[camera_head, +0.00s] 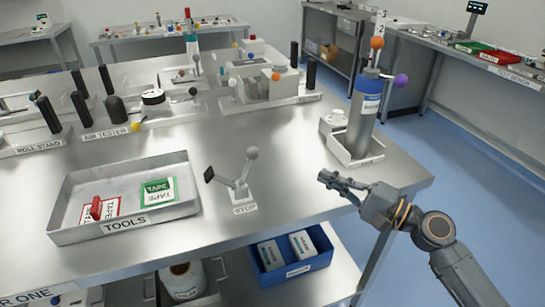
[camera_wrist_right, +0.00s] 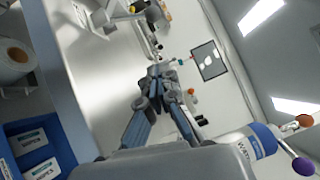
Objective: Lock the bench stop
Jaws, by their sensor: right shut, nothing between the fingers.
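The bench stop (camera_head: 243,190) stands on the front part of the steel bench, with a white base labelled STOP. One lever rises up to a grey ball knob, and another arm leans left to a black pad. A white-based fitting that looks like the stop also shows in the wrist view (camera_wrist_right: 92,20). My right gripper (camera_head: 328,180) is shut and empty above the bench's front right part, to the right of the stop and apart from it. Its fingers also show in the wrist view (camera_wrist_right: 158,76). My left gripper is out of view.
A metal TOOLS tray (camera_head: 70,236) lies left of the stop. A grey cylinder with a blue band (camera_head: 364,118) stands in a white holder at the right. A blue bin (camera_head: 292,272) with boxes sits below the bench. Bare steel (camera_head: 295,190) lies between stop and gripper.

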